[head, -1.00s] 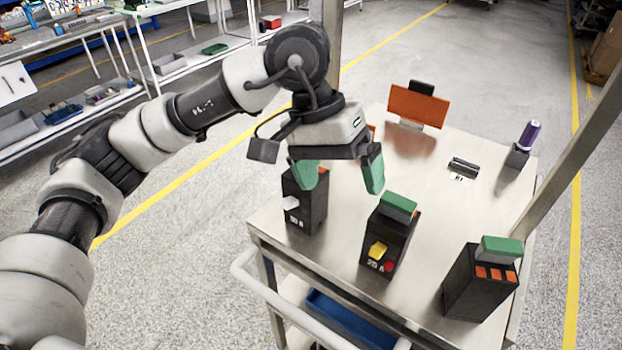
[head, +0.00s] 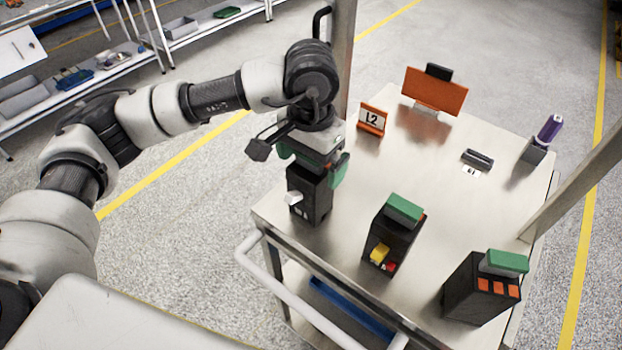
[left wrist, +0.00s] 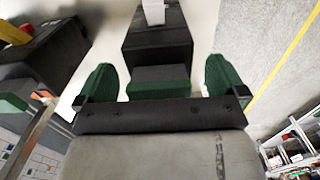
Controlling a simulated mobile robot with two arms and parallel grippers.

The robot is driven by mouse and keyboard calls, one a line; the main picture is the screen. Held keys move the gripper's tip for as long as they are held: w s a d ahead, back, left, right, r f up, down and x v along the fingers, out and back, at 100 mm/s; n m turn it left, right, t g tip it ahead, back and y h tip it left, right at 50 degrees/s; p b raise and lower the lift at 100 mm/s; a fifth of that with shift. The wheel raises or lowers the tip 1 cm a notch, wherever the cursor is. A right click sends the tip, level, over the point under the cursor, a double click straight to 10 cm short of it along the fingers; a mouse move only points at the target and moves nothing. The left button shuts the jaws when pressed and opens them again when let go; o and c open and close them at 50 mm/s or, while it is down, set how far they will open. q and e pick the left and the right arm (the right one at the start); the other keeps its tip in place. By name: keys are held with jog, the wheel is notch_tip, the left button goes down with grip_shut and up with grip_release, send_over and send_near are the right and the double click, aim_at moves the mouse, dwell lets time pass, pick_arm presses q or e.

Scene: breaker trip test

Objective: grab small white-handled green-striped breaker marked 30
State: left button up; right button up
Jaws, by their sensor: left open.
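The small black breaker with a white handle (head: 309,205) stands upright at the left front of the metal cart table; the number 30 is not legible. In the left wrist view, the breaker (left wrist: 158,42) shows its white handle at the top edge and a green stripe nearest the gripper. My left gripper (head: 313,166) is at the top of this breaker in the head view. In the left wrist view its green fingers are open, one on each side of the green-striped end, with gaps showing. The breaker's top is partly hidden by the gripper in the head view. My right gripper is not in view.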

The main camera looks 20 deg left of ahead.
pick_arm(q)
jog(key=shift+f, duration=0.85)
jog(key=shift+c, duration=0.5)
jog(key=shift+r, duration=0.1)
jog(key=c, duration=1.6)
